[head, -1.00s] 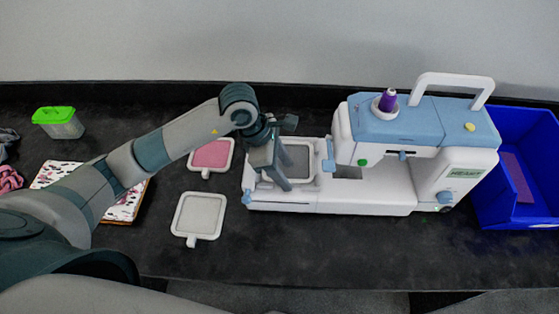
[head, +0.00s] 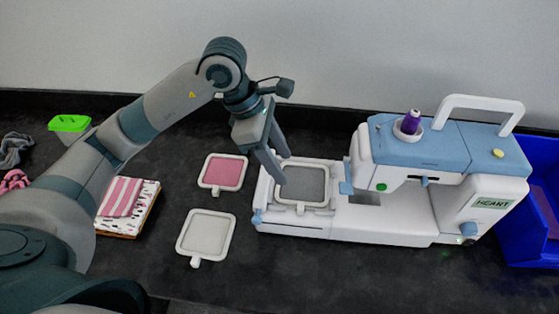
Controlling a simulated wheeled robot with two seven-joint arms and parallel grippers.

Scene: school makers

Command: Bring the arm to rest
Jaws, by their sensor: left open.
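My left arm comes in from the left, and its gripper (head: 281,170) is open and empty. It hangs above the left end of the white and blue sewing machine (head: 420,150), with its fingers pointing down. A hoop with grey fabric (head: 303,184) lies on the machine's bed, just under and beside the fingertips. The fingers look apart from the hoop, though the exact gap is hard to tell. My right gripper is not in view.
A hoop with pink fabric (head: 222,174) and a hoop with pale fabric (head: 206,235) lie left of the machine. Further left are a fabric stack (head: 126,205), a green-lidded container (head: 70,124) and crumpled cloths (head: 14,150). A blue bin (head: 541,160) stands right. The front table is clear.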

